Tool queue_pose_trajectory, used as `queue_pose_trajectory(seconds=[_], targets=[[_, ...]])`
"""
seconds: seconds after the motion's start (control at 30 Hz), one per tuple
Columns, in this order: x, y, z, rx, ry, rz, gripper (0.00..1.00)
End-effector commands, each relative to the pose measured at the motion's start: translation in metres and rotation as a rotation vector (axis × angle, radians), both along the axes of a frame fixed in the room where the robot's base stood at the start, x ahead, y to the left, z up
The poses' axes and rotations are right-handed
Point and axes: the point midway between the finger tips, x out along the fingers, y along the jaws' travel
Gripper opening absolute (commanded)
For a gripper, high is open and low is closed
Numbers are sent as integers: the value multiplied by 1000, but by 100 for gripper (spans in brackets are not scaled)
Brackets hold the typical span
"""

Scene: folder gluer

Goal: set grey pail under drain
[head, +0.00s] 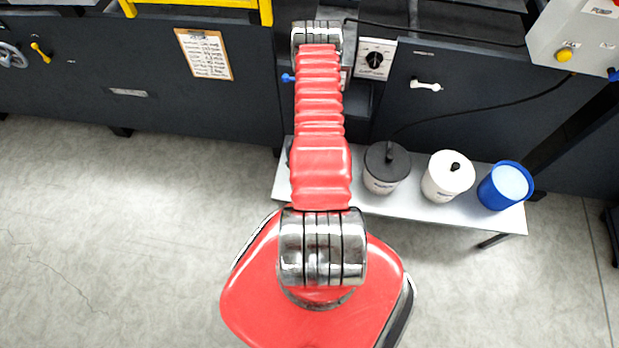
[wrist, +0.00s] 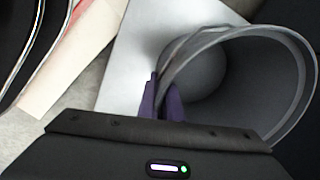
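The grey pail (wrist: 292,95) fills the right of the wrist view, its round rim and grey inside facing the camera. The two purple fingers of my gripper (wrist: 163,98) are close together at its near left rim, with the pail wall between them; they look shut on it. In the head view my arm hides my gripper and most or all of the pail; only a dark edge shows left of the arm above the bench. A blue handle (head: 287,78) sticks out left of my arm on the machine front; the drain itself cannot be made out.
A pale bench (head: 400,203) stands before the dark machine. On it, right of my arm, are a dark-lidded pot (head: 386,168), a white pot (head: 447,176) and a blue pot (head: 505,185). A cable hangs behind them. The floor (head: 120,220) at left is clear.

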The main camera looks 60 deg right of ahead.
Motion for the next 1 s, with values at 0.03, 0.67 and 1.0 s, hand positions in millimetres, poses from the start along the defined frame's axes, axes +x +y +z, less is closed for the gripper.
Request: queue_pose_trajectory(seconds=[0.03,0.67,1.0], targets=[[0,-1,-1,0,0,0,0],[-1,-1,-2,0,0,-3,24],[-1,-1,2,0,0,-4,24]])
